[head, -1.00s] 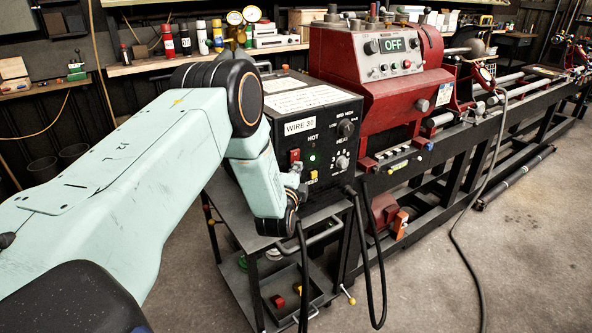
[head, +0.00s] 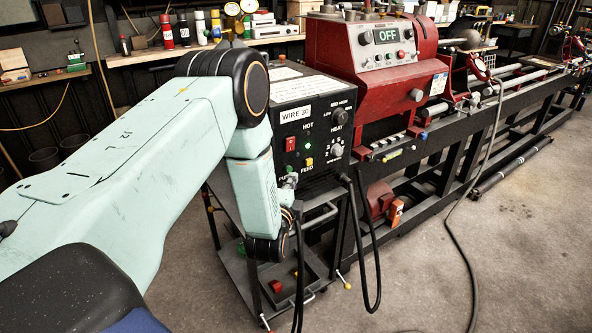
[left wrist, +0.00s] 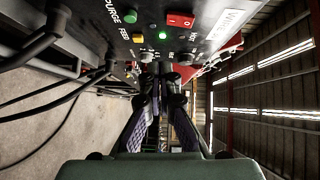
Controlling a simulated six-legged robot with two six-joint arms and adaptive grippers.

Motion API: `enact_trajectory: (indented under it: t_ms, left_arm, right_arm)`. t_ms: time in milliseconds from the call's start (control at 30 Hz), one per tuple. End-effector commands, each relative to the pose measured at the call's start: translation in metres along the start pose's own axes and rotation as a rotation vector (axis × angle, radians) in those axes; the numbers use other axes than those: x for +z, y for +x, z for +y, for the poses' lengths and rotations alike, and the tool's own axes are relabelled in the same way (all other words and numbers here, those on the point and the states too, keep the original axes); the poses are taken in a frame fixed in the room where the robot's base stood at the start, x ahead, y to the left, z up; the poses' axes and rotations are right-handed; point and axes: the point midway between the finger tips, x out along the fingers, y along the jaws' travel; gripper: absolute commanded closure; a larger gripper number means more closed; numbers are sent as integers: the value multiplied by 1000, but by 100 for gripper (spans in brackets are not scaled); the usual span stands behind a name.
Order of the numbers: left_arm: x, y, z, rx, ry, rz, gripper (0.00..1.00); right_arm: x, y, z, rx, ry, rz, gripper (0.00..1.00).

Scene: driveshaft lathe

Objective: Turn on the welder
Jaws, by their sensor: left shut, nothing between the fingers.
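The welder (head: 335,170) is a black box with a "WIRE 30" label on a cart, left of the red lathe. Its front panel has a red rocker switch (head: 290,144), a green lamp (head: 308,145) and a yellow button (head: 309,162). In the left wrist view the red switch (left wrist: 180,20) shows at the top with an "O" mark, near the glowing green lamp (left wrist: 162,35) and a green button (left wrist: 130,15). My left gripper (left wrist: 161,72) is shut and empty, pointing toward the panel below the switch in that view. My right gripper is not in view.
Black cables (head: 356,240) hang from the welder's front. The red lathe (head: 385,75) with an "OFF" display stands to the right. A back bench (head: 140,57) holds bottles and gauges. The concrete floor at right is mostly open, with a hose across it.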

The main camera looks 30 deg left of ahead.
Motion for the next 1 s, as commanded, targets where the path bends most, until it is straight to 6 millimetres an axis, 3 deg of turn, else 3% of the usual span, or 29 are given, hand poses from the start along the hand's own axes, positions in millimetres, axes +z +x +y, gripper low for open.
enact_trajectory:
  t_ms: [233,800,1000]
  left_arm:
    - [0,-20,3,1,-1,1,100]
    - [-2,-22,3,0,-4,1,100]
    - [-2,-24,18,68,-196,-1,100]
  right_arm:
    - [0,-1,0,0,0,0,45]
    - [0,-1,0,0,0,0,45]
    - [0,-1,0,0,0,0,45]
